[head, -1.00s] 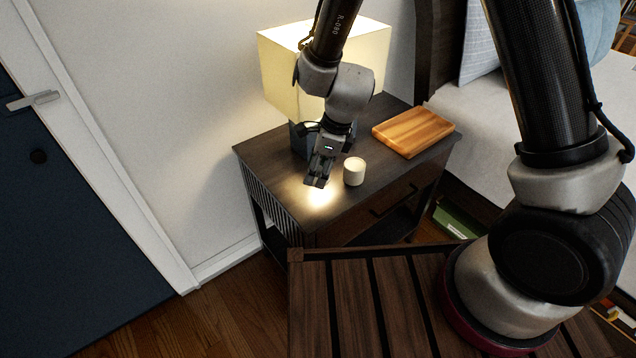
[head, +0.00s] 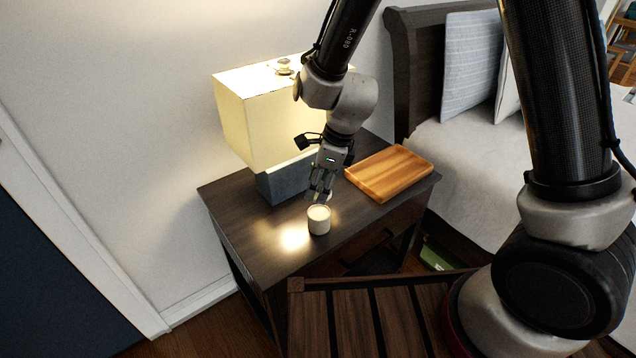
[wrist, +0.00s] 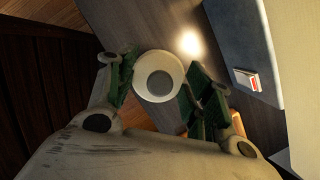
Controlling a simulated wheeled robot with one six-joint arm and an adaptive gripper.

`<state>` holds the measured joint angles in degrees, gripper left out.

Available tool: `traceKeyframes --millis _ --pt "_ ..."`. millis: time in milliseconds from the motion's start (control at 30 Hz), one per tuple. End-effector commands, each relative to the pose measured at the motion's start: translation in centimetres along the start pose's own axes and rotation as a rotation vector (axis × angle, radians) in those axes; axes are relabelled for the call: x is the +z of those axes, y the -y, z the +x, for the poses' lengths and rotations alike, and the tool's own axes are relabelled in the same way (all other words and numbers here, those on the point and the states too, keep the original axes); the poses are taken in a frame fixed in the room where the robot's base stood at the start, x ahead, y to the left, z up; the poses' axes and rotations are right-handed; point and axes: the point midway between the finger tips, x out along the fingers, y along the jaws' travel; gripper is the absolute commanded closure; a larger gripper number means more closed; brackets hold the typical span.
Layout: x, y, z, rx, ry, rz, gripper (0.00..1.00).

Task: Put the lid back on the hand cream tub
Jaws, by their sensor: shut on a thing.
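The hand cream tub (head: 319,222) is a small, cream-white round pot standing upright near the front of the dark nightstand. My gripper (head: 319,196) points down just above and slightly behind the tub's top in the head view. In the wrist view, its two green fingers (wrist: 158,86) stand on either side of a pale disc with a grey round middle. I take this disc to be the lid (wrist: 160,84), held between the fingers. The lid is too small to make out in the head view. In the wrist view I cannot separate the tub from the lid.
The nightstand (head: 232,205) also holds a lit lamp (head: 250,125) with a blue-grey base behind my gripper and a wooden board (head: 390,172) to the right. A bed (head: 465,160) is beyond. The nightstand's front left is clear, with a bright light spot.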

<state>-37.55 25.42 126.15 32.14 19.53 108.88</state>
Motion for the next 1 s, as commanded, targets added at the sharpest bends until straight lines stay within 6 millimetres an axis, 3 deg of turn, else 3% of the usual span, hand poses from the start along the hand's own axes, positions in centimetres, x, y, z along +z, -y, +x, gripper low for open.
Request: traceKeyframes --millis 533,1000 --pt "-1.4 0.0 4.9 0.001 0.000 0.002 0.61" --pt "-1.6 0.0 5.8 0.000 0.000 0.001 0.61"
